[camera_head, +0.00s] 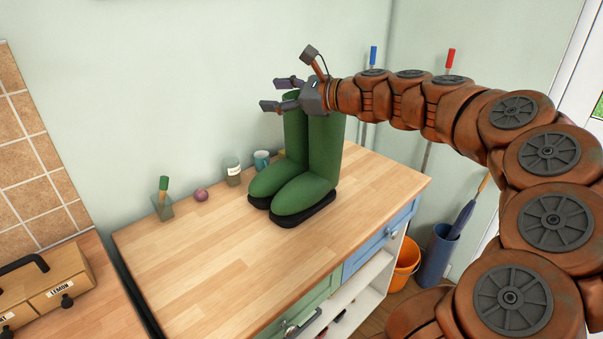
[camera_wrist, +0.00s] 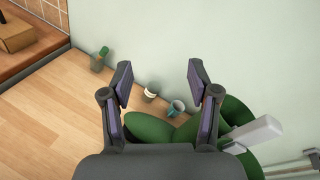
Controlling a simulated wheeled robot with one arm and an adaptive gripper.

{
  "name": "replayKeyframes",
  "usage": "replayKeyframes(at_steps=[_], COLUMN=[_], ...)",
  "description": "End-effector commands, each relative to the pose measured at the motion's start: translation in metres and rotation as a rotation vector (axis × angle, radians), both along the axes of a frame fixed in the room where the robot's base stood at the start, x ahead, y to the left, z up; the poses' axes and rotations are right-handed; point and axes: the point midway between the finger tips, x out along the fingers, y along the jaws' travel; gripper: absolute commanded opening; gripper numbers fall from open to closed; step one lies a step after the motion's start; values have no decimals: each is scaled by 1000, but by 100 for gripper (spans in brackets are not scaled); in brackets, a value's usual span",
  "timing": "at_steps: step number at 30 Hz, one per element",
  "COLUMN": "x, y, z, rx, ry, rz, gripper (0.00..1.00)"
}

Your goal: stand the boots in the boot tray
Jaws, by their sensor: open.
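A pair of green boots (camera_head: 325,155) with black soles stands upright, side by side, on the wooden counter (camera_head: 200,278). Their toes point toward the lower left. My gripper (camera_head: 270,95) is at the height of the boot tops, in front of the shafts in the head view, with its fingers spread and nothing between them. In the wrist view the open fingers (camera_wrist: 159,78) point past the green boots (camera_wrist: 236,112), which are partly hidden by my gripper. I cannot tell whether the gripper touches a boot. I see no boot tray in either view.
A jar with a green top (camera_head: 163,205), a purple ball (camera_head: 201,195), a labelled jar (camera_head: 233,172) and a teal mug (camera_head: 262,160) stand along the wall. An orange bucket (camera_head: 404,262) stands below right. The counter's front left is clear.

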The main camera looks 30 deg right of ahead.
Motion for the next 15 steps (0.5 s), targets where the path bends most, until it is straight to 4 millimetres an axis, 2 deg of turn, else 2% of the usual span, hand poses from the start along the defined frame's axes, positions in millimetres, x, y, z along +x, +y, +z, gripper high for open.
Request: replayKeyframes(at_steps=[1,3,6,10,15], x=[7,12,12,11,21], y=[-42,-86,-133,-161,-164], z=[-3,-5,-7,-10,-11], rx=[107,240,371,454,471], ry=[3,11,11,10,13], rz=[-91,-187,-280,-337,-345], gripper=[60,60,60,60,60])
